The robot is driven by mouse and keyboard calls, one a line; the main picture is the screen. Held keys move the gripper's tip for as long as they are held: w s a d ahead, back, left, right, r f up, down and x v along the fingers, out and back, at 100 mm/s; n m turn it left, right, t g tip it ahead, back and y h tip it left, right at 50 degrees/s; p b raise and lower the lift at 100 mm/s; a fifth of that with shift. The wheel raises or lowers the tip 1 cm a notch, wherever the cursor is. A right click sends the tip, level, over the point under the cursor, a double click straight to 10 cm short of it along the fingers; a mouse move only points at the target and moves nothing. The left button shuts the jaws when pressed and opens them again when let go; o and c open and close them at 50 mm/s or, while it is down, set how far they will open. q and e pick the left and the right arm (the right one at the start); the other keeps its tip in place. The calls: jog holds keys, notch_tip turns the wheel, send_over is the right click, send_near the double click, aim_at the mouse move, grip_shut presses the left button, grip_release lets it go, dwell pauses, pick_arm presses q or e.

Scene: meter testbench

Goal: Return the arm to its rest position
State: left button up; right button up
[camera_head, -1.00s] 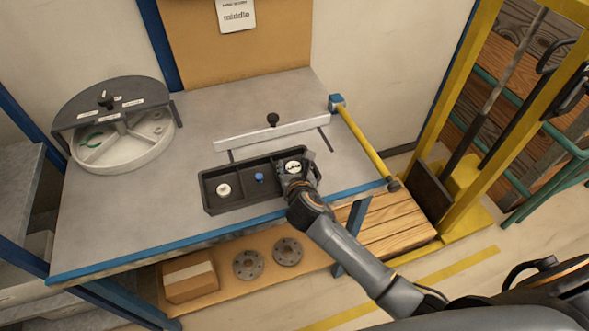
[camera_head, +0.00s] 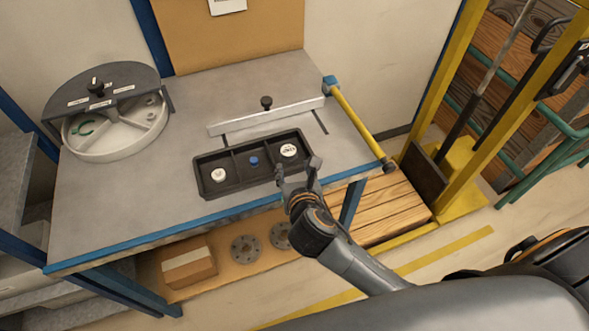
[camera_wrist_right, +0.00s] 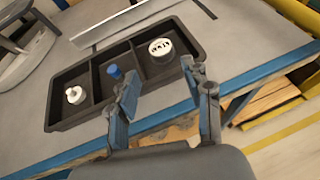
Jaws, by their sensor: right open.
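My right gripper (camera_head: 299,174) is open and empty, just off the front right corner of the black tray in the head view. Its two fingers also show apart in the right wrist view (camera_wrist_right: 162,88). The black three-part tray (camera_head: 206,191) lies on the bench. A white meter-like round piece (camera_head: 289,150) sits in its right compartment, a blue piece (camera_head: 253,161) in the middle, and a white knob-like piece (camera_head: 218,175) in the left. My left gripper is not in view.
A yellow frame (camera_head: 480,140) stands at right. A cardboard box (camera_head: 189,267) is on the lower shelf.

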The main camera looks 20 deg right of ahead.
jog(key=shift+f, duration=0.1)
dwell(0.3)
jog(key=s+d+f+m+g+y, duration=0.1)
jog(key=s+d+f+m+g, duration=0.15)
jog(key=s+m, duration=0.6)
jog(key=s+d+f+m+g+y, duration=0.1)
jog(key=s+m+g, duration=0.4)
jog(key=m, duration=0.7)
jog(key=s+d+f+m+g, duration=0.2)
jog(key=s+m, duration=0.6)
jog(key=m, duration=0.3)
notch_tip(320, 180, down, 27)
jog(key=s, duration=0.2)
jog(key=s+d+f+g, duration=0.2)
jog(key=s+f, duration=1.3)
jog(key=s, duration=0.1)
jog(key=shift+s+d+f, duration=0.35)
jog(key=shift+d+f, duration=0.05)
